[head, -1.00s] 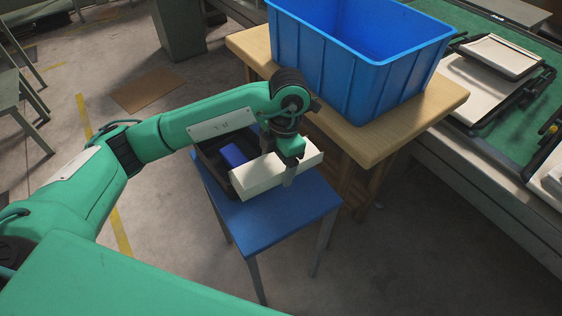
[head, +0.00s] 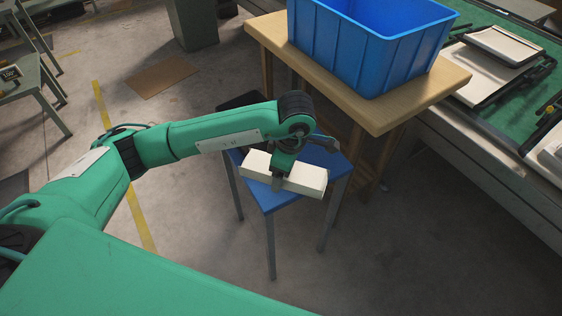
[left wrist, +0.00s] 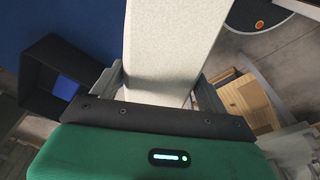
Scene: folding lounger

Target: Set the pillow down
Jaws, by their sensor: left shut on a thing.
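The pillow, a cream-white block (head: 302,178), is clamped in my left gripper (head: 277,183) over the front part of the blue stool (head: 270,199). Its long side slopes down to the right in the head view. I cannot tell whether its underside touches the stool. In the left wrist view the pillow (left wrist: 170,45) stretches away between the two fingers of the left gripper (left wrist: 160,88), and the blue stool top (left wrist: 70,18) shows at upper left. My right gripper is in neither view.
A wooden table (head: 440,88) with a big blue crate (head: 370,52) stands behind. A green-topped bench (head: 520,110) is at right.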

